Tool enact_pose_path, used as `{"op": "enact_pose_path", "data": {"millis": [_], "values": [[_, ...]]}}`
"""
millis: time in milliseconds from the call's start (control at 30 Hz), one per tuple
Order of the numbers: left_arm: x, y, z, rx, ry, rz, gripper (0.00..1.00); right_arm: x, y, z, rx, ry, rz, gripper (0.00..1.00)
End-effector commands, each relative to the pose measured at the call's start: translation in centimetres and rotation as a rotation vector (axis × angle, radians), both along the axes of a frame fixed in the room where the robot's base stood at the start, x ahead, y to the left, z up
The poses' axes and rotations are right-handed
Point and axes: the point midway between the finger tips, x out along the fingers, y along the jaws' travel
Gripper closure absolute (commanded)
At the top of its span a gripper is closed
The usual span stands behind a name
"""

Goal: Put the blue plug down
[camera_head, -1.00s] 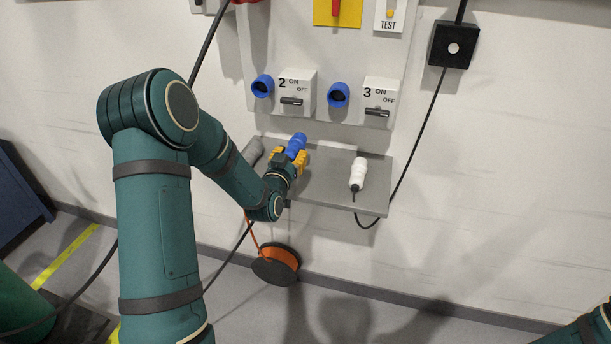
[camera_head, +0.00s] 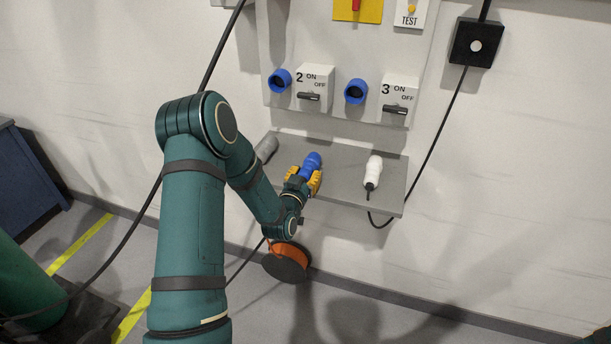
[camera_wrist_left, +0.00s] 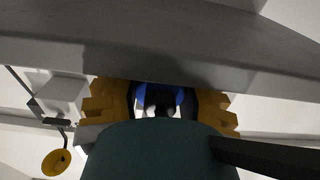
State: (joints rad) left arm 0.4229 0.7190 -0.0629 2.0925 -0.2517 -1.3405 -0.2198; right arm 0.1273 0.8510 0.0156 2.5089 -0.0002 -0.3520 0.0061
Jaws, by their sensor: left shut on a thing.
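The blue plug (camera_head: 311,162) is held between the yellow fingers of my left gripper (camera_head: 305,178). In the head view it lies over the grey shelf (camera_head: 345,164), close to its surface; I cannot tell whether it touches. In the left wrist view a blue piece of the plug (camera_wrist_left: 180,96) shows between the yellow fingers (camera_wrist_left: 160,105), and the grey shelf edge (camera_wrist_left: 130,60) spans the picture. My left gripper is shut on the plug. My right gripper is not in view.
A white plug (camera_head: 373,172) with a cable lies on the shelf to the right, and a grey plug (camera_head: 267,148) at its left end. Above are blue sockets (camera_head: 355,91) and switch boxes 2 and 3 (camera_head: 400,97). An orange cable reel (camera_head: 287,261) is below. Bare shelf lies between the plugs.

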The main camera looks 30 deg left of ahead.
Motion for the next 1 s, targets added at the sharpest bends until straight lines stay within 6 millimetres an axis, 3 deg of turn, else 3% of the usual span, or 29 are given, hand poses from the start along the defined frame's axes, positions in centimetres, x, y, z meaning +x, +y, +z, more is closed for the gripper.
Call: {"op": "enact_pose_path", "data": {"millis": [67, 100, 167, 600, 1000], "values": [[0.0, 0.0, -0.3, 0.0, -0.001, 0.0, 1.0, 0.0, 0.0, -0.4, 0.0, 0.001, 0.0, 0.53], [0.0, 0.0, -0.3, 0.0, 0.001, 0.0, 0.51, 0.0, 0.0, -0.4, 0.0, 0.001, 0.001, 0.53], [0.0, 0.0, -0.2, 0.0, 0.001, 0.0, 0.34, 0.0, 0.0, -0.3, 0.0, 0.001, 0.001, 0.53], [0.0, 0.0, 0.3, 0.0, 0.001, 0.0, 0.34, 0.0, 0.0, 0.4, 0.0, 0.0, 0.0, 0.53], [-7.7, -1.8, 0.0, -0.003, 0.003, 0.002, 0.34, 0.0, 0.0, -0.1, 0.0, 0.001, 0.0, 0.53]]}}
